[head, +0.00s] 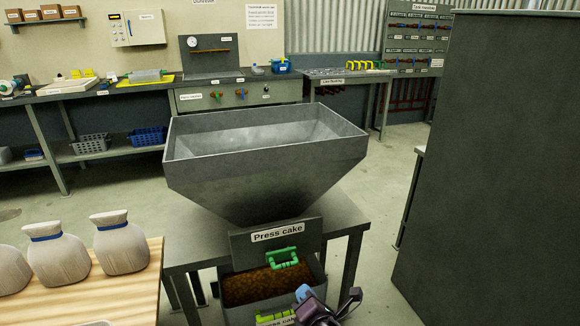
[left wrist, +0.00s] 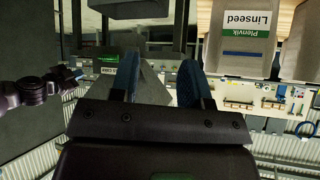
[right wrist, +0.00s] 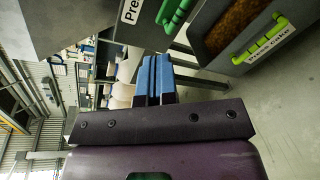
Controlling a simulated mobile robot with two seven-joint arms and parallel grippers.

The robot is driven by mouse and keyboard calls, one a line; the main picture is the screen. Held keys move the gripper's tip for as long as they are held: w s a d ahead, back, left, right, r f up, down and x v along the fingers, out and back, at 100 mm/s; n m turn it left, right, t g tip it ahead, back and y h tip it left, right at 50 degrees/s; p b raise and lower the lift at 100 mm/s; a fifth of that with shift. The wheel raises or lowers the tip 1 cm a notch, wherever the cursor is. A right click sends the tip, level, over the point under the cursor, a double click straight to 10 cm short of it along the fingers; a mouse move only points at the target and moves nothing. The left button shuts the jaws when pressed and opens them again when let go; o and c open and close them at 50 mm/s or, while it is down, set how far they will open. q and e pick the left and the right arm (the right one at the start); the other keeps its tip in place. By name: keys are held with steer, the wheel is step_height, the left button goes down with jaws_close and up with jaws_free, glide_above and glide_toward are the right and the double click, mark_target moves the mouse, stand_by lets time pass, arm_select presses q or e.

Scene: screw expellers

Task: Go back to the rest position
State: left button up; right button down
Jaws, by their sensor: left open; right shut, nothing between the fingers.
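My right gripper (head: 303,292) is low in the head view, in front of the press cake bin. In the right wrist view its blue fingers (right wrist: 155,78) are together with nothing between them. The bin and its green handles lie beyond the fingers, to the right, apart from them. My left gripper is outside the head view. In the left wrist view its fingers (left wrist: 158,78) are spread and empty. That view looks upside down, with a Linseed bag (left wrist: 248,22) to the right of the fingers.
A grey hopper (head: 265,180) stands on a table above the bin (head: 268,285) of brown press cake. Several tied sacks (head: 120,245) stand on a wooden top at left. A tall dark cabinet (head: 490,170) blocks the right. Floor (head: 385,200) shows clear between cabinet and table.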

steer(key=s+d+r+m+h+p, duration=0.1)
steer(key=s+d+r+m+p, duration=0.15)
steer(key=s+d+m, duration=0.55)
steer(key=s+d+r+m+p, duration=0.2)
steer(key=s+d+r+m, duration=0.15)
steer(key=m, duration=0.95)
arm_select(q)
step_height(320, 180, up, 8)
steer(key=t+p, duration=0.1)
steer(key=p, duration=0.3)
steer(key=shift+r+p, duration=0.15)
steer(key=shift+p, duration=0.25)
arm_select(e)
steer(key=s+d+f+m+g+h, duration=0.1)
steer(key=s+d, duration=0.5)
steer(key=s, duration=0.7)
steer(key=s+d+f+m+g+h, duration=0.1)
steer(key=s+d+m, duration=0.4)
steer(key=s, duration=0.8)
steer(key=shift+s+d+f+m+g+h, duration=0.15)
steer(key=shift+d+f+m+g+h, duration=0.15)
steer(key=shift+d+g+h, duration=0.45)
